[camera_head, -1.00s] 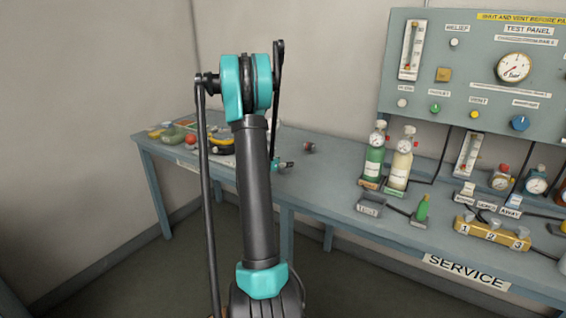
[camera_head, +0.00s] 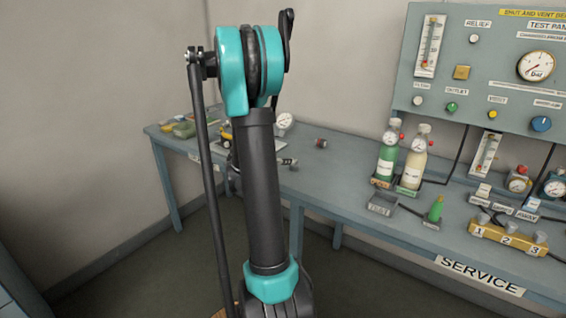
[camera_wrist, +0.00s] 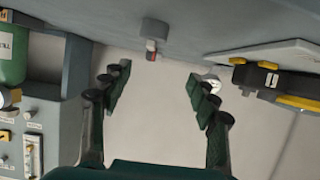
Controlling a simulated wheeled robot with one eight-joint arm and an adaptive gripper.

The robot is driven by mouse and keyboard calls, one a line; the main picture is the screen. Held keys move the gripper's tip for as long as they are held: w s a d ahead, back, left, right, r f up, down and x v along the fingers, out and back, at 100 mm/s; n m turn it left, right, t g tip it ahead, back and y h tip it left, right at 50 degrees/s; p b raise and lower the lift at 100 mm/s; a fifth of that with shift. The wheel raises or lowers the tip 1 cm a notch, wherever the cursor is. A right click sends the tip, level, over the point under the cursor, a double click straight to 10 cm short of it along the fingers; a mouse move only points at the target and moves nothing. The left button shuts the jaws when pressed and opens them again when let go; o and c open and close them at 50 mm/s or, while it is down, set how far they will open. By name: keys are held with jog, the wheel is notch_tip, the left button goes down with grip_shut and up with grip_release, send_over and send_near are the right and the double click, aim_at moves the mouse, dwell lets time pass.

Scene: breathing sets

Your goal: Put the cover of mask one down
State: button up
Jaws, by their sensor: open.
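No cover or mask can be made out with certainty. A black-and-yellow case (camera_wrist: 270,78) with a white mark lies at the right of the wrist view; the head view shows its yellow part (camera_head: 226,134) beside my arm. A small dark cylinder with a red band (camera_head: 320,143) is on the bench and also shows at the top of the wrist view (camera_wrist: 152,32). My gripper (camera_wrist: 160,95) is open, with nothing between its fingers. The fingers point towards the gap between cylinder and case. My arm hides part of the bench's left end.
The blue-grey bench (camera_head: 350,170) runs along the wall. Green (camera_head: 388,155) and cream (camera_head: 413,165) bottles stand right of the cylinder, below the test panel (camera_head: 480,75). A brass block (camera_head: 507,238) numbered 1 to 3 is near the front edge. A white gauge (camera_head: 284,122) is behind my arm.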

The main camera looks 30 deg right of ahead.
jog(key=s+a+f+n+y, duration=0.3)
jog(key=s+a, duration=0.5)
jog(key=a, duration=0.3)
jog(key=s+a+f+n+y, duration=0.3)
jog(key=s+a+n+y, duration=0.2)
jog(key=s+a, duration=0.3)
jog(key=s+a+f+n+y, duration=0.4)
jog(key=s+a, duration=0.4)
jog(key=a, duration=0.6)
jog(key=shift+a+n+g, duration=0.2)
jog(key=shift+n+g, duration=0.2)
jog(key=shift+n, duration=0.4)
